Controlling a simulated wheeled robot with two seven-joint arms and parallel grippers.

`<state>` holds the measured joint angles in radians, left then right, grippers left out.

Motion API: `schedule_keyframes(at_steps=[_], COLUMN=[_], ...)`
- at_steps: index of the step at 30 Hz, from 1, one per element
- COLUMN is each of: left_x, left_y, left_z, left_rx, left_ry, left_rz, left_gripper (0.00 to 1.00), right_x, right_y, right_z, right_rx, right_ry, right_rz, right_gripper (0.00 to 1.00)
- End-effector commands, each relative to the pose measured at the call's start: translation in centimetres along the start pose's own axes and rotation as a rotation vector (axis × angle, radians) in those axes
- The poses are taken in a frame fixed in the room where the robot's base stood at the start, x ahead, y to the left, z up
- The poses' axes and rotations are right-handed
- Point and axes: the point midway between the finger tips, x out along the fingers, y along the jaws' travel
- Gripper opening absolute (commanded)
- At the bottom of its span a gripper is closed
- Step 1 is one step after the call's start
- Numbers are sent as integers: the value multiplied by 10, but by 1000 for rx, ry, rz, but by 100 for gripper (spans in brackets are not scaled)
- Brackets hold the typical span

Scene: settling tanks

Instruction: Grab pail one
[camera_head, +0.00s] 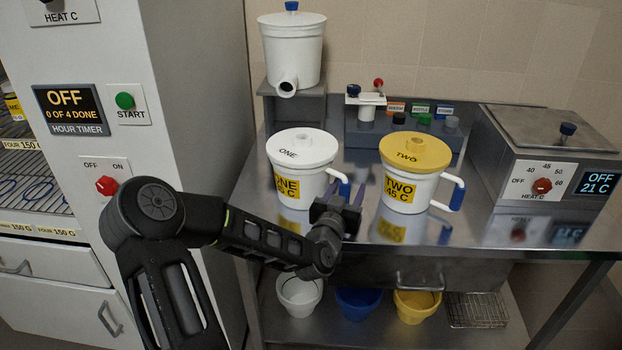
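Pail one (305,190) is a white pail with a white lid marked ONE and a yellow label. It stands upright on the steel bench, left of pail two (407,193), which has a yellow lid marked TWO. Pail one's handle (344,187), with a blue grip, is on its right side. My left gripper (347,192) is at this handle, between the two pails. Its fingers point up and away and stand apart, with the handle showing between or just behind them; contact cannot be told. The gripper partly hides the grip. My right gripper is not in view.
A white spouted tank (293,52) stands on a stand behind pail one. A steel heater bath (552,150) is at the right. White (299,294), blue (358,302) and yellow (417,305) buckets sit on the lower shelf. A tall white cabinet (190,90) borders the left.

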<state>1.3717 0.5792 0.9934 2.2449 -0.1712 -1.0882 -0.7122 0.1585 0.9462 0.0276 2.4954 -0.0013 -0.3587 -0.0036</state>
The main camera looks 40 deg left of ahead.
Motion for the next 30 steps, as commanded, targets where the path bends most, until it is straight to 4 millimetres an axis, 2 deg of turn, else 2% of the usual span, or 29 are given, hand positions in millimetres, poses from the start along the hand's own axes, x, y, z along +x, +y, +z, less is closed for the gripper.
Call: schedule_keyframes(at_steps=[8, 26, 30], left_x=[0, 0, 0], left_y=[0, 0, 0], left_z=[0, 0, 0], left_rx=[0, 0, 0], left_ry=[0, 0, 0], left_rz=[0, 0, 0], left_gripper=[50, 1, 0], right_x=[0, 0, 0], right_y=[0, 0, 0], right_z=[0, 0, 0], right_rx=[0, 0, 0], right_ry=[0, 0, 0], right_rz=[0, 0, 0], right_gripper=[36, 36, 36])
